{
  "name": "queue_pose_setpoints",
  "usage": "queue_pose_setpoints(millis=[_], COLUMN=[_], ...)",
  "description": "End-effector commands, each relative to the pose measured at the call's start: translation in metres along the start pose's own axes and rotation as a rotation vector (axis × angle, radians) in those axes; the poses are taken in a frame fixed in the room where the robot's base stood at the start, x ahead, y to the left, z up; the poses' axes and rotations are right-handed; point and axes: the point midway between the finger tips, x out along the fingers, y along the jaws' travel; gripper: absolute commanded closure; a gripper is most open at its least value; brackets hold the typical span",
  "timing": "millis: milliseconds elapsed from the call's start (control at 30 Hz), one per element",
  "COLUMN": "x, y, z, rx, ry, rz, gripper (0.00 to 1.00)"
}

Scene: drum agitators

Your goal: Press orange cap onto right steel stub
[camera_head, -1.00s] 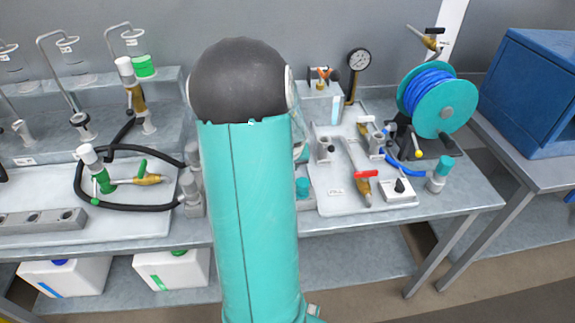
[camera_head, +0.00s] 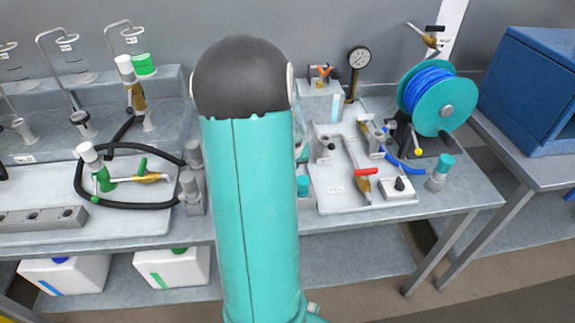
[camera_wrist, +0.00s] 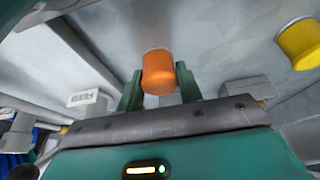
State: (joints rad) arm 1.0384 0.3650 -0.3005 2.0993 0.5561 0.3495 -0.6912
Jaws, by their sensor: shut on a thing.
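The orange cap (camera_wrist: 158,73) is between the two green fingers of my gripper (camera_wrist: 159,88) in the wrist view. My gripper is shut on it. A thin pale rim shows at the cap's far end; I cannot tell whether it is a stub or part of the cap. In the head view my arm hides my gripper and the cap. Short steel cylinders stand on the bench there, one on the white board (camera_head: 335,200); I cannot tell which is the right steel stub.
A yellow cap (camera_wrist: 300,43) is at the right of the wrist view. In the head view a blue hose reel (camera_head: 428,95), a pressure gauge (camera_head: 359,58) and a red-handled valve (camera_head: 364,177) are right of my arm. A black hose (camera_head: 125,206) loops at the left.

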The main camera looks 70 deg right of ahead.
Motion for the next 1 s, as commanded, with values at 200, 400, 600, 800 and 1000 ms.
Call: queue_pose_setpoints(millis=[200,400,600,800,1000], x=[0.0018,0.0022,0.0016,0.0013,0.0009], y=[-0.0003,-0.0004,-0.0003,-0.0003,-0.0003], z=[0.0019,0.0023,0.0016,0.0013,0.0009], rx=[0.000,0.000,0.000,0.000,0.000], ry=[-0.004,-0.005,-0.004,-0.003,-0.002], rz=[0.000,0.000,0.000,0.000,0.000], gripper=[0.86,0.51,0.39,0.40,0.40])
